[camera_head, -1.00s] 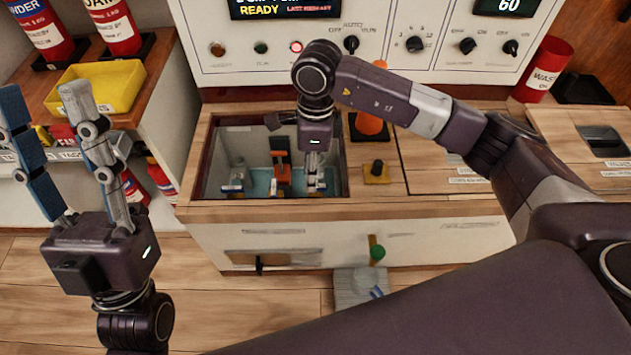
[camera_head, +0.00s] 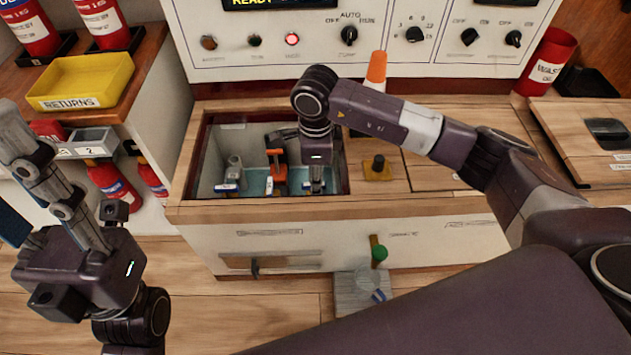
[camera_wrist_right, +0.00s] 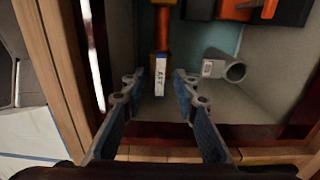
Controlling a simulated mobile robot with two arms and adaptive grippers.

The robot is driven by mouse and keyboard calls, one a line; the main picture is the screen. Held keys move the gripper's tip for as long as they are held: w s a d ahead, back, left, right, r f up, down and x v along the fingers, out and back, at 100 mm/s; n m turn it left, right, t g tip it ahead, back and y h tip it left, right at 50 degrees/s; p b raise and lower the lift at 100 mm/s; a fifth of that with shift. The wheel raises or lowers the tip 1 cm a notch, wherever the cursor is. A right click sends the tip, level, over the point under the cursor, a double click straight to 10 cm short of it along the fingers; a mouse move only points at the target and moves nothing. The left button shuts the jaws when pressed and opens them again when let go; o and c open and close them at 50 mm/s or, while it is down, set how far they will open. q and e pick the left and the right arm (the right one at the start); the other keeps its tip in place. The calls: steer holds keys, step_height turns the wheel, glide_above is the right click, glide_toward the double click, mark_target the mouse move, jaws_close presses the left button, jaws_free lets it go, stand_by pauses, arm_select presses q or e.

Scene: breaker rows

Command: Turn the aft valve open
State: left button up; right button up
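The aft valve shows in the right wrist view as an orange-yellow lever with a white AFT label (camera_wrist_right: 160,80), inside a recessed bin (camera_head: 343,178). My right gripper (camera_wrist_right: 158,79) points down into the bin. Its two fingers are spread, one on each side of the labelled end; I see gaps and cannot confirm contact. In the head view my right gripper (camera_head: 316,176) covers most of that valve at the bin's right. My left gripper (camera_head: 12,168) is off to the left, with its fingers apart and empty, partly cut by the frame edge.
An orange-and-black fitting (camera_head: 277,155) and a grey pipe (camera_head: 235,168) stand left in the bin; a grey pipe end (camera_wrist_right: 226,67) lies close to my right finger. The control panel (camera_head: 460,65) rises behind.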

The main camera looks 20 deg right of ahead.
jaws_close()
